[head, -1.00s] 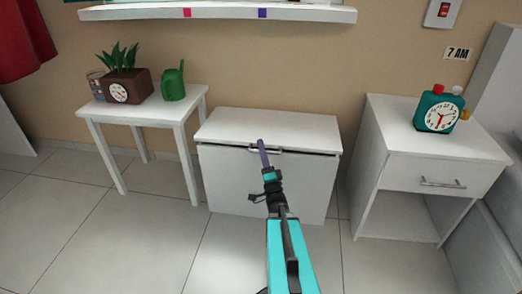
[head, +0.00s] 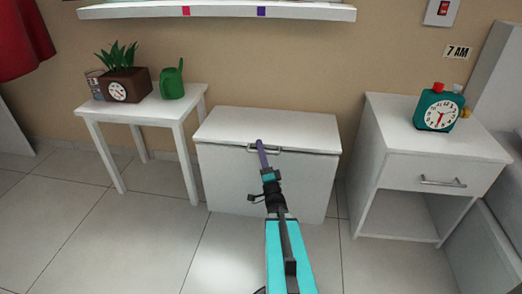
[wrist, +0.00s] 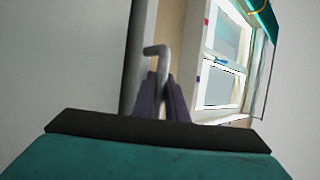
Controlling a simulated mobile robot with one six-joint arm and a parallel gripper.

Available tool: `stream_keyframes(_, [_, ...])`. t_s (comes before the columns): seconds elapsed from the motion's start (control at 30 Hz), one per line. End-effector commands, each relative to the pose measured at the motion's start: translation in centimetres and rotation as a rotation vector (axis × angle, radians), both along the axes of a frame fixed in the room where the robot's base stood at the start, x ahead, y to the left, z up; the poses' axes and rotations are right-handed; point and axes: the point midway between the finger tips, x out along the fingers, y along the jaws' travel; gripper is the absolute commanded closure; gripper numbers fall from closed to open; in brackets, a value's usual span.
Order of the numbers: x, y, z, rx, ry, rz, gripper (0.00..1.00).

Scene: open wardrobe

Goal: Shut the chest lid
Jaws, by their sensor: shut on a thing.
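The white chest (head: 304,185) stands on the floor against the wall in the middle of the head view. Its lid (head: 270,127) lies flat on top, down on the body or very nearly so, with only a thin line at the front edge. My gripper (head: 260,145) is at the lid's front edge, shut on the metal handle (head: 278,150). In the wrist view, the purple fingers (wrist: 160,98) close around the bent grey handle (wrist: 156,52). The fingers and arm hide part of the handle and of the chest front.
A white side table (head: 150,107) with a planter (head: 125,85) and green watering can (head: 172,80) stands left. A white nightstand (head: 425,155) with a teal clock (head: 438,110) stands close on the right. A shelf (head: 220,12) hangs above. The tiled floor in front is clear.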

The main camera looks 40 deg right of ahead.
Motion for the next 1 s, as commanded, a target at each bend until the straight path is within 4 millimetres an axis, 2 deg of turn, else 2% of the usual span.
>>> stream_keyframes(0.03, [-0.33, 1.16, -0.13, -0.004, 0.003, 0.018, 1.0])
stream_keyframes(0.27, [-0.38, 1.11, -0.14, -0.004, 0.002, 0.017, 1.0])
stream_keyframes(0.3, [-0.39, 1.11, -0.11, -0.004, 0.001, 0.017, 0.81])
stream_keyframes(0.37, [-0.37, 1.06, -0.15, -0.003, 0.002, 0.016, 0.71])
stream_keyframes(0.4, [-0.35, 1.01, -0.18, -0.002, 0.003, 0.015, 0.69])
stream_keyframes(1.0, [-0.11, 0.49, -0.49, 0.002, 0.009, 0.01, 0.69])
